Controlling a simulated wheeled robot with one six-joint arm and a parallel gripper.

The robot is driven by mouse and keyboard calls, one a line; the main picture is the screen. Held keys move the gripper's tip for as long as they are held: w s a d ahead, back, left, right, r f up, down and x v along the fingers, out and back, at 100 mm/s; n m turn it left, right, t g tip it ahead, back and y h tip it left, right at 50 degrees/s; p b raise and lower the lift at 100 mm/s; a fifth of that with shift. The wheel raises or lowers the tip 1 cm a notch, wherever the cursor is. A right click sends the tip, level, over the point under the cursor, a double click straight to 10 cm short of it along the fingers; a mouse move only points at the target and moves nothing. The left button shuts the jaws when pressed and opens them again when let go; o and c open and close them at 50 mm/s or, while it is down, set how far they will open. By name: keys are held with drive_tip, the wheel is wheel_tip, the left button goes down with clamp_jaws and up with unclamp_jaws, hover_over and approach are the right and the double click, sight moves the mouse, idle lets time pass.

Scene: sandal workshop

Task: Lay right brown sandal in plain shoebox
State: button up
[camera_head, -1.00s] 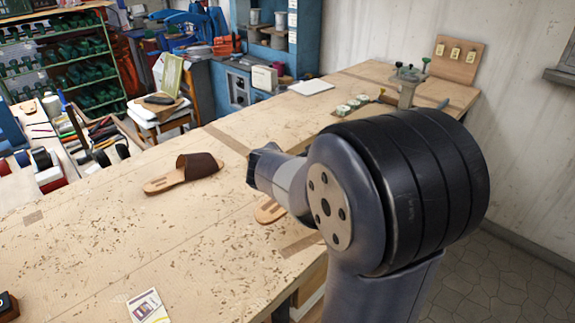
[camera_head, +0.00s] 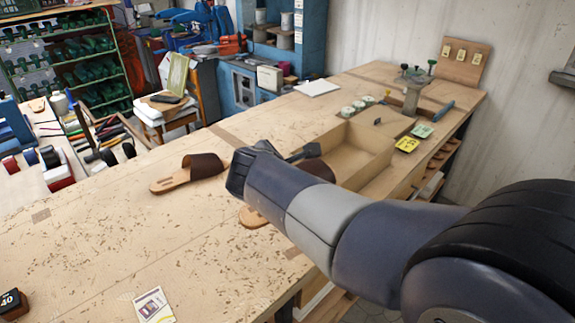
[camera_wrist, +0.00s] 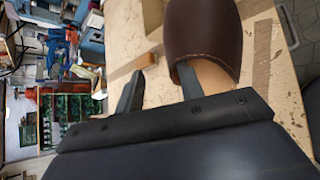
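One brown sandal (camera_head: 188,173) with a tan sole lies flat on the bench, left of my gripper in the head view. A second brown sandal (camera_head: 253,217) lies partly hidden behind my gripper and arm; its dark strap (camera_head: 319,169) shows beyond. I cannot tell which is the right one. In the wrist view a brown strap over a tan sole (camera_wrist: 204,32) is close ahead of my gripper (camera_wrist: 160,82). The fingers are apart; one overlaps the strap's opening, the other is outside it. A plain open cardboard box (camera_head: 366,157) stands behind the arm and looks empty.
Yellow and green cards (camera_head: 407,145) lie right of the box. A tool stand (camera_head: 411,88) and small round tins are at the far end. A printed card (camera_head: 153,306) lies at the front. The bench's left and middle are mostly clear.

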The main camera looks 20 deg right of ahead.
drive_tip(key=shift+s+a+r, duration=0.35)
drive_tip(key=shift+s+r, duration=0.05)
drive_tip(key=shift+s, duration=0.05)
drive_tip(key=shift+o, duration=0.6)
drive_tip(key=o, duration=1.3)
drive_tip(key=v, duration=1)
drive_tip(key=shift+s+a+r+b, duration=0.2)
drive_tip(key=shift+s+b, duration=0.1)
drive_tip(key=x, duration=1.5)
drive_tip(key=shift+w+d+f, duration=0.1)
drive_tip(key=shift+w, duration=0.05)
